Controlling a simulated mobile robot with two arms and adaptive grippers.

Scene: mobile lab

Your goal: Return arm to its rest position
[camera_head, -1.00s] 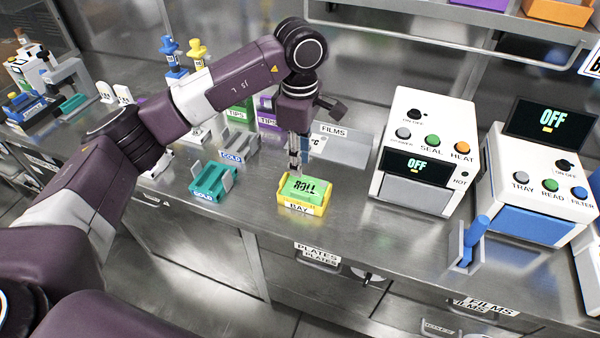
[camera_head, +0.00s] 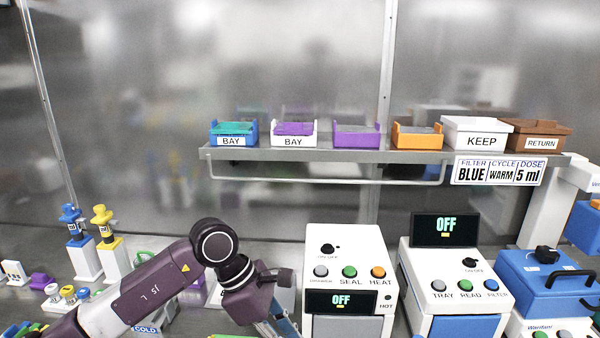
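My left arm (camera_head: 128,292) comes in from the lower left and bends at its dark wrist joint (camera_head: 214,242). The wrist points down in front of the steel bench, left of the SEAL/HEAT device (camera_head: 347,262). My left gripper is cut off by the bottom edge, so its fingers cannot be seen. My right arm and gripper are out of view.
A wall shelf (camera_head: 330,156) holds several coloured trays and boxes, with a rail below. A reader device (camera_head: 455,270) and a blue-lidded machine (camera_head: 545,283) stand at right. Blue (camera_head: 72,228) and yellow (camera_head: 104,226) pipettes stand at left, close to my arm.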

